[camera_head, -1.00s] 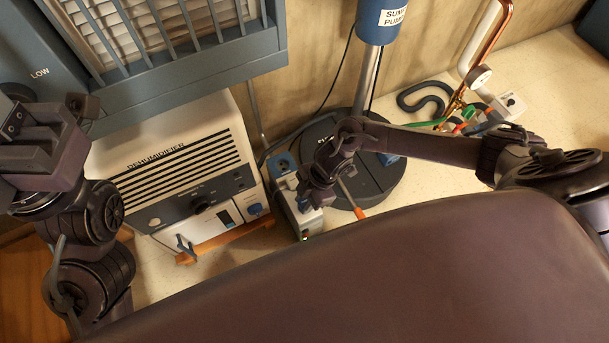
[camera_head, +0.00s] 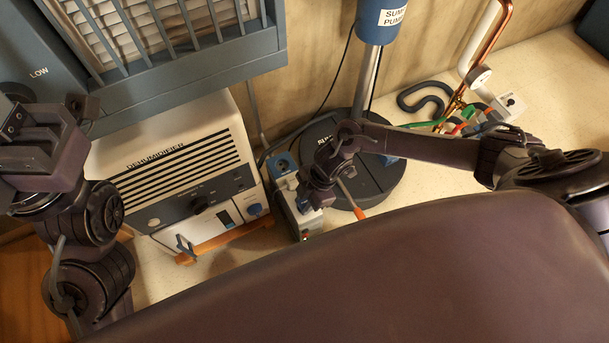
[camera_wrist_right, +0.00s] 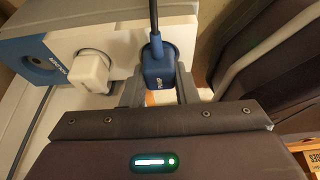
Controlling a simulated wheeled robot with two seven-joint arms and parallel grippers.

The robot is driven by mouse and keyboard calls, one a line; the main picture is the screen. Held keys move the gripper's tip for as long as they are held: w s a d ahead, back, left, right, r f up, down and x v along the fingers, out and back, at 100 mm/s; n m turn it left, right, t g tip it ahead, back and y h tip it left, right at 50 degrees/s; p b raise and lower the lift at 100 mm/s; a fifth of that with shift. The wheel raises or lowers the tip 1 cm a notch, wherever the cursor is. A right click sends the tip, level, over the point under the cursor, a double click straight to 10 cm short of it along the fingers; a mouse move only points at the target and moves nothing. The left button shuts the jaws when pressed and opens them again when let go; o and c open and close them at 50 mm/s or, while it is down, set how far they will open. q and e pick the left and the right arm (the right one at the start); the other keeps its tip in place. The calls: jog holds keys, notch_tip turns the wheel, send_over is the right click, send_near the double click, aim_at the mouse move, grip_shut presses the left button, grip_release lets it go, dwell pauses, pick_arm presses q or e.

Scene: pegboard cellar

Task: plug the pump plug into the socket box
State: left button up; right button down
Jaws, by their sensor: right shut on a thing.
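The blue pump plug (camera_wrist_right: 157,72), marked PUMP, is held between the fingers of my right gripper (camera_wrist_right: 158,92) in the right wrist view, with its dark cable rising from it. The socket box (camera_head: 283,165) is a white strip with a blue end, beside the dehumidifier. It also shows in the right wrist view (camera_wrist_right: 30,62), with a white plug (camera_wrist_right: 92,72) in it. The pump plug is over or against the box, to the right of the white plug; whether its pins are in is hidden. My left gripper (camera_head: 45,118) is raised at the left, empty, its fingers apart.
The dehumidifier (camera_head: 170,165) stands left of the socket box. The sump pump (camera_head: 383,22) stands on a round dark base (camera_head: 375,185) close to the right. Open floor (camera_head: 435,192) lies right of the base.

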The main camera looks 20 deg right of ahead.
jog(key=shift+p, duration=0.3)
dwell(0.5)
jog(key=c, duration=0.6)
grip_release()
